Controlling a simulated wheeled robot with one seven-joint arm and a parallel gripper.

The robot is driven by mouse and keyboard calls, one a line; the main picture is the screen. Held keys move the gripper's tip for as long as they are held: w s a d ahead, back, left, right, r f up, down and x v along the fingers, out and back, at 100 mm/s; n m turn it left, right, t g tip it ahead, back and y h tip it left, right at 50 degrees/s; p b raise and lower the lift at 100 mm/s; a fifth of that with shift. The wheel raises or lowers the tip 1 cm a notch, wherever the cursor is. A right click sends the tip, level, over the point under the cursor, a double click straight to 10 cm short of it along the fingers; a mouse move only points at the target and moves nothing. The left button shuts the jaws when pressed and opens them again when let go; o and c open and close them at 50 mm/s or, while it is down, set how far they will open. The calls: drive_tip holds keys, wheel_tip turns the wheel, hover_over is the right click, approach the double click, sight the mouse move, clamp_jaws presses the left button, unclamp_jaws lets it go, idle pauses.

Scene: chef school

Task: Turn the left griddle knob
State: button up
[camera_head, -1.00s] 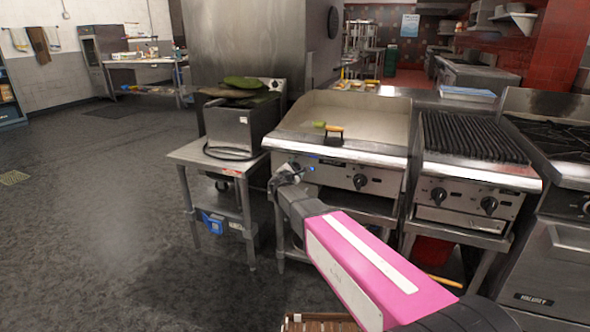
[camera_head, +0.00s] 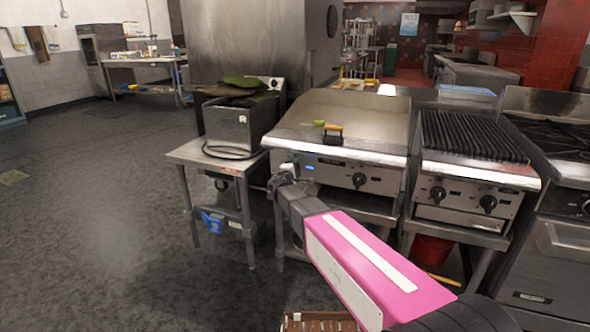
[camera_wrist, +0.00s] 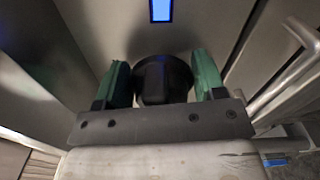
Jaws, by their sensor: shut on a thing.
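The griddle (camera_head: 355,107) has a flat steel top and a front panel with black knobs. My gripper (camera_head: 283,178) is at the left end of that panel, in front of the left knob, and hides it in the head view. In the wrist view the black left griddle knob (camera_wrist: 163,82) sits between the two green fingers of my gripper (camera_wrist: 162,72). The fingers are shut on it. The right griddle knob (camera_head: 359,180) shows uncovered in the head view. A marking showing the knob's angle cannot be seen.
A blue-lit display (camera_wrist: 160,10) is on the panel near the held knob. A steel side table (camera_head: 190,152) with a fryer-like box (camera_head: 228,127) stands left of the griddle. A charbroiler (camera_head: 478,140) stands to its right. The floor at left is clear.

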idle(0.3)
drive_tip(key=o, duration=0.5)
drive_tip(key=shift+o, duration=0.2)
drive_tip(key=v, duration=1.1)
drive_tip(key=s+d+f+m+g+h, duration=0.1)
drive_tip(key=s+d+f+m+g, duration=0.2)
drive_tip(key=d, duration=0.4)
drive_tip(key=s+d+f+m+g, duration=0.3)
drive_tip(key=d+f+g, duration=0.1)
drive_tip(key=d, duration=0.3)
drive_tip(key=s+d+f+m+g+h, duration=0.1)
drive_tip(key=s+d+f+m+g, duration=0.2)
drive_tip(key=d, duration=0.4)
drive_tip(key=s+d+f+m+g+y, duration=0.2)
drive_tip(key=s+f+m+g+y, duration=0.1)
drive_tip(key=s, duration=0.4)
drive_tip(key=s+d+f+m+g+y, duration=0.3)
drive_tip(key=s+m+g+y, duration=0.1)
drive_tip(key=s, duration=0.4)
drive_tip(key=shift+s+d+f+y, duration=0.2)
drive_tip(key=shift+f+y, duration=0.05)
drive_tip(key=shift+y, duration=0.35)
